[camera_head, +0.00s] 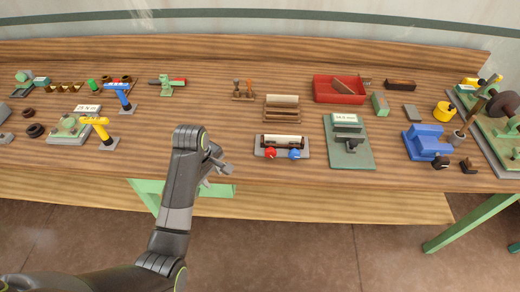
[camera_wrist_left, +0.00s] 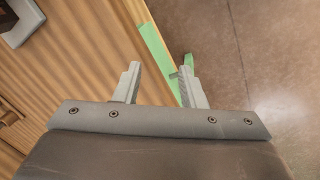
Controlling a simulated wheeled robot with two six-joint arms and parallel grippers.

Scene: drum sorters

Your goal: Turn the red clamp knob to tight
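The red clamp knob (camera_head: 270,153) is on the front of a small grey fixture (camera_head: 282,147) with a dark bar and a pale roll, near the table's front edge in the head view. A blue knob (camera_head: 294,154) sits beside it on the right. My left gripper (camera_head: 222,176) is to the left of the fixture, at the table's front edge, apart from both knobs. In the left wrist view its two fingers (camera_wrist_left: 160,84) are spread with nothing between them. The knob's turn position is too small to tell. My right gripper is not in view.
A green plate with a display (camera_head: 346,125) stands right of the fixture, and a blue vise (camera_head: 426,141) farther right. A wooden rack (camera_head: 282,108) is behind it. The table (camera_head: 225,118) is bare between the fixture and the yellow tool (camera_head: 100,130).

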